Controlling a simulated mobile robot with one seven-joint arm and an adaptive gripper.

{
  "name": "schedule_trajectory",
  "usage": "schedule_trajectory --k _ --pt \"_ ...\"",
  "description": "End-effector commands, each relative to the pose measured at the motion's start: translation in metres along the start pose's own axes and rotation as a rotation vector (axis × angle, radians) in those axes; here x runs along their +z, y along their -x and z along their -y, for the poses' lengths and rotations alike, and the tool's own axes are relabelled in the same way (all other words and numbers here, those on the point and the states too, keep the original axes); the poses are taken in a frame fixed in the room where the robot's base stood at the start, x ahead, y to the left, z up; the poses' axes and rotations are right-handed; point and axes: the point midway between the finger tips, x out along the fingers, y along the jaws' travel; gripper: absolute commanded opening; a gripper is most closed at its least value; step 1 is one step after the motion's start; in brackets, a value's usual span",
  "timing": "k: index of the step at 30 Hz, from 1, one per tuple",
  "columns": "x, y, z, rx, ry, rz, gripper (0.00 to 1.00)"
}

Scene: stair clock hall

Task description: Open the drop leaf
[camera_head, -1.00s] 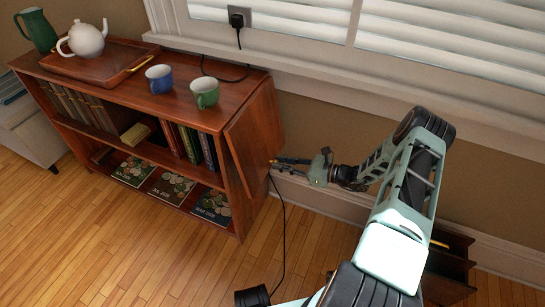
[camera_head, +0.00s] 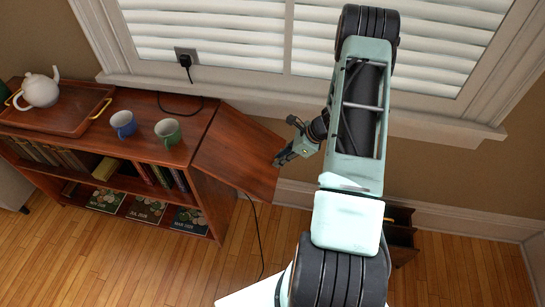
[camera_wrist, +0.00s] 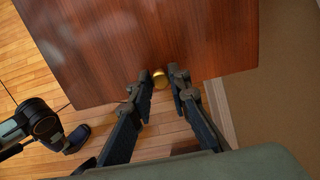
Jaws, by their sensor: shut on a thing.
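The drop leaf (camera_head: 238,150) is a reddish-brown wooden panel hinged at the right end of the low bookcase (camera_head: 205,195). It is swung partly up, sloping outward and down from the bookcase top. My gripper (camera_head: 280,160) is at its outer edge, to the right. The leaf's wooden face (camera_wrist: 150,40) fills the upper part of that view. The knob is hidden in the head view.
A blue mug (camera_head: 123,124) and a green mug (camera_head: 168,132) stand on the bookcase top, left of the leaf. A tray (camera_head: 60,122) there carries a white teapot (camera_head: 40,91). A black cord (camera_head: 258,235) hangs below the leaf. A wooden drawer unit (camera_head: 402,235) stands right.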

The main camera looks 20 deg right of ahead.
Motion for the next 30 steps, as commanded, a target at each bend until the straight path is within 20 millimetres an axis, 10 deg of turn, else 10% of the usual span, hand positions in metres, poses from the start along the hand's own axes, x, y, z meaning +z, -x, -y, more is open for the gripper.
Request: schedule_trajectory --k 15,30 --pt "0.044 0.099 0.001 -0.004 0.003 -0.356 0.0" --pt "0.082 0.136 0.001 -0.001 0.002 -0.341 0.0"
